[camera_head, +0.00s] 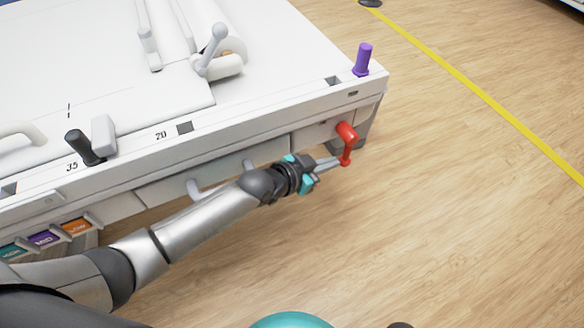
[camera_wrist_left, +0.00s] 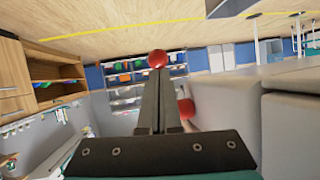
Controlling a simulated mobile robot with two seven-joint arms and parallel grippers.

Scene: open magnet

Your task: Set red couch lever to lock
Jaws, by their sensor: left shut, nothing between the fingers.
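The red couch lever (camera_head: 347,136) sticks out from the front side of the white couch (camera_head: 230,152), near its right end. Its arm hangs downward to a red end knob. My left gripper (camera_head: 341,161) is shut and empty, with its fingertips at the lever's lower end, touching or very close. In the left wrist view the red knob (camera_wrist_left: 157,59) shows just beyond the closed fingertips (camera_wrist_left: 157,72), and the lever's red pivot end (camera_wrist_left: 186,108) shows to the right of the fingers. The lock marking is not readable. My right gripper is not in view.
A purple peg (camera_head: 363,60) stands on the couch's right corner. A black lever (camera_head: 84,147) and a grey lever (camera_head: 212,48) stand farther left. Colored labels (camera_head: 45,239) sit at lower left. Wooden floor (camera_head: 450,200) is free on the right, crossed by a yellow line (camera_head: 480,92).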

